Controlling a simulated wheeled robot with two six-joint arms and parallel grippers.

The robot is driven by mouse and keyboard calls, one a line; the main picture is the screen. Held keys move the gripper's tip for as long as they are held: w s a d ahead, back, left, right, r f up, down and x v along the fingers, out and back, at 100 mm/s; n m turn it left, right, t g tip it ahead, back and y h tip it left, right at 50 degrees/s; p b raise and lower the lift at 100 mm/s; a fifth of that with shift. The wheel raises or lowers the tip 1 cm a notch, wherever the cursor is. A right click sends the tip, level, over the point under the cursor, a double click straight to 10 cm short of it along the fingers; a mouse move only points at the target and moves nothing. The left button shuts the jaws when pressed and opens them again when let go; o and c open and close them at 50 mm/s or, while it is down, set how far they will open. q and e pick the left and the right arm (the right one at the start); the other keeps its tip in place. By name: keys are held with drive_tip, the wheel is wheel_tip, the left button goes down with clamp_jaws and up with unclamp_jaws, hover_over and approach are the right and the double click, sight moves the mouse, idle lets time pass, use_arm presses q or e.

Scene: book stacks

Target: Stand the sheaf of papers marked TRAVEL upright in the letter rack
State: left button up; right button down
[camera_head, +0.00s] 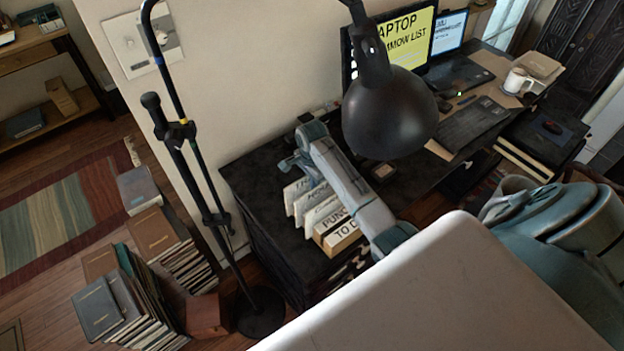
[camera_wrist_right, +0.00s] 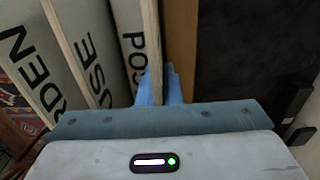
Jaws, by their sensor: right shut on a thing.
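My right gripper (camera_head: 291,163) is over the back end of the row of white papers on the dark desk. In the right wrist view its blue fingers (camera_wrist_right: 157,90) are shut on a thin, pale sheaf (camera_wrist_right: 150,38), seen edge-on, so no TRAVEL marking is readable. A brown wooden panel (camera_wrist_right: 182,45), perhaps part of the letter rack, is close on the right. The head view shows the white sheaves (camera_head: 305,201) in a row. My left gripper is out of view.
A black lamp (camera_head: 391,112) hangs over the desk (camera_head: 255,172). A black stand (camera_head: 259,312) and book stacks (camera_head: 150,300) are on the floor at left. A keyboard (camera_head: 470,124) lies farther right.

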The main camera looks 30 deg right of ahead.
drive_tip(key=c, duration=1.5)
unclamp_jaws()
wheel_tip(320, 180, up, 10)
drive_tip(key=b, duration=0.3)
drive_tip(key=shift+f, duration=0.15)
drive_tip(key=shift+r, duration=0.55)
